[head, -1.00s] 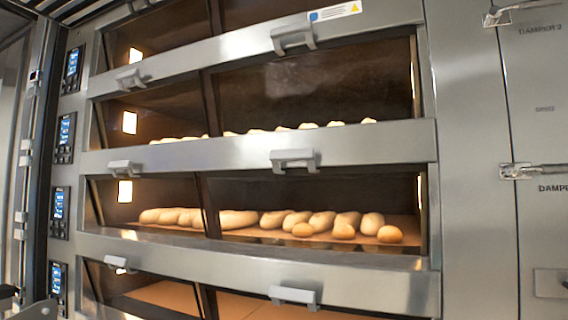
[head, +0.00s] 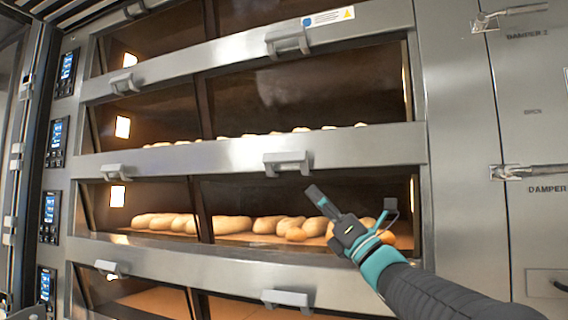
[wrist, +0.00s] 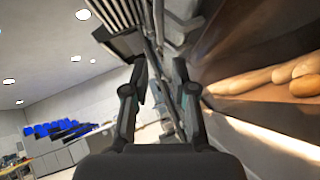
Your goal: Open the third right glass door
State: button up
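My gripper (head: 352,203) is open and empty. It is in front of the right glass door (head: 240,190) of the third visible deck from the top, which is shut with loaves (head: 265,224) behind the glass. A grey handle (head: 287,163) sits on the steel bar above this glass, up and left of my gripper and apart from it. Another handle (head: 287,299) sits on the bar below. In the wrist view, the two fingers (wrist: 158,78) stand apart with nothing between them, and my gripper hides part of the oven front.
Left glass doors with handles (head: 116,170) adjoin the right ones. Control panels (head: 49,217) line the left. Damper latches (head: 530,172) stick out from the steel panel at right. The wrist view shows a room with a counter (wrist: 70,155) and blue items (wrist: 60,129).

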aim_at(284, 163)
jog(key=p+x, duration=0.4)
jog(key=x, duration=0.9)
jog(key=shift+w+a+r, duration=0.1)
jog(key=shift+w+a, duration=0.05)
grip_shut()
